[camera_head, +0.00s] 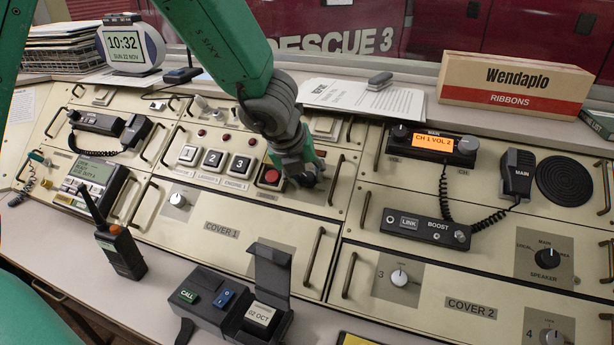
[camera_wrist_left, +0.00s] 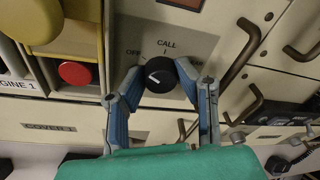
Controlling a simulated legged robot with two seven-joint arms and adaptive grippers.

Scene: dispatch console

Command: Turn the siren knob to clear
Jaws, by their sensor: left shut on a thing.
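In the left wrist view a round black knob (camera_wrist_left: 160,75) with a white pointer line sits on a grey plate (camera_wrist_left: 190,42). The plate reads OFF at the left and CALL above; the word at the right is partly covered by a finger. The pointer slants to the left. No siren label is readable on it. My left gripper (camera_wrist_left: 159,80) is shut on this knob, one finger on each side. In the head view my left gripper (camera_head: 303,179) is down on the console just right of a red button and hides most of the knob. My right gripper is not in view.
The red button (camera_head: 272,176) is close on the left. A bar handle (camera_head: 336,180) stands close on the right. Numbered keys (camera_head: 213,158) lie further left. A radio (camera_head: 433,144) with a corded microphone (camera_head: 517,174) is at the right. A walkie-talkie (camera_head: 120,251) stands at the front left.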

